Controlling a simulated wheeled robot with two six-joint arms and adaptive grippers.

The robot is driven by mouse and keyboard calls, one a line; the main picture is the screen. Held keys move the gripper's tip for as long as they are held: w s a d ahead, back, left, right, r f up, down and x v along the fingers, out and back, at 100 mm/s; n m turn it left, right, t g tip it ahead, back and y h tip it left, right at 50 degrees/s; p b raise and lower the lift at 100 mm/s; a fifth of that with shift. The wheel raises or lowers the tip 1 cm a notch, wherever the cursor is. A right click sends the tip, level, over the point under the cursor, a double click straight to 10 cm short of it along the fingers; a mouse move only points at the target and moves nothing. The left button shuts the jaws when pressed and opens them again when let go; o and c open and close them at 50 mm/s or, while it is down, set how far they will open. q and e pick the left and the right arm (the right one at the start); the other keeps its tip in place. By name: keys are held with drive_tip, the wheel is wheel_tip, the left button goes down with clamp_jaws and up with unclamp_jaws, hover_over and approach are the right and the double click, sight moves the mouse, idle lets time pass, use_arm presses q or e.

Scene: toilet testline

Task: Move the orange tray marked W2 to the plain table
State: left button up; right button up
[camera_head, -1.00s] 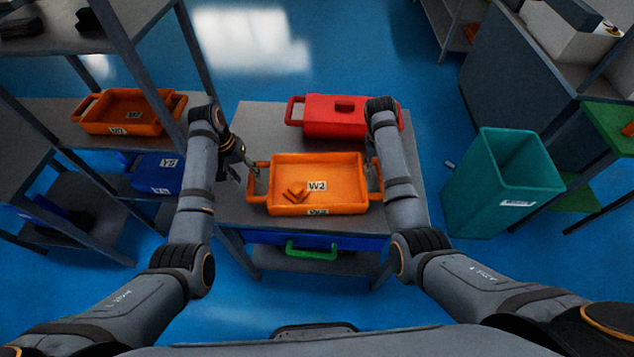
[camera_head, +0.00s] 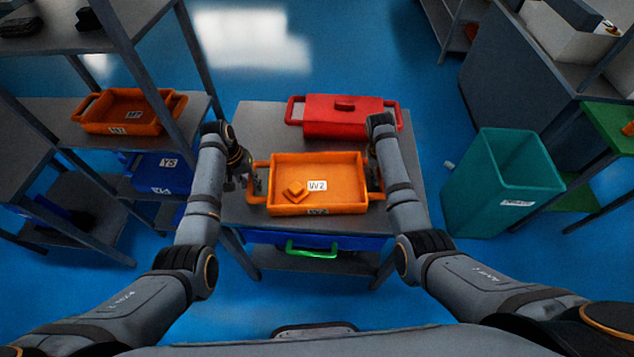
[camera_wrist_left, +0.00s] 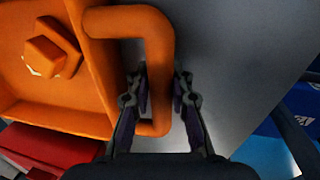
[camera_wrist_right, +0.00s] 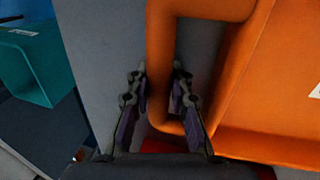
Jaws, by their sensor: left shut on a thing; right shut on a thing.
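The orange tray marked W2 (camera_head: 340,170) is on or just above a grey table (camera_head: 262,122) in the head view; I cannot tell whether it touches. A small orange hexagonal piece (camera_head: 294,190) lies inside it, also visible in the left wrist view (camera_wrist_left: 50,52). My left gripper (camera_head: 250,180) is shut on the tray's left handle, its fingers on either side of the bar in the left wrist view (camera_wrist_left: 160,90). My right gripper (camera_head: 374,178) is shut on the right handle, shown in the right wrist view (camera_wrist_right: 160,90). The right fingertips are partly hidden in the head view.
A shelf at left holds another orange tray (camera_head: 124,112) and a blue bin (camera_head: 158,170). A teal bin (camera_head: 500,180) stands right of the table.

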use_arm(q)
clamp_jaws()
use_arm(e)
clamp_jaws()
use_arm(q)
drive_tip(key=shift+r, duration=0.1)
use_arm(e)
drive_tip(key=shift+r, duration=0.1)
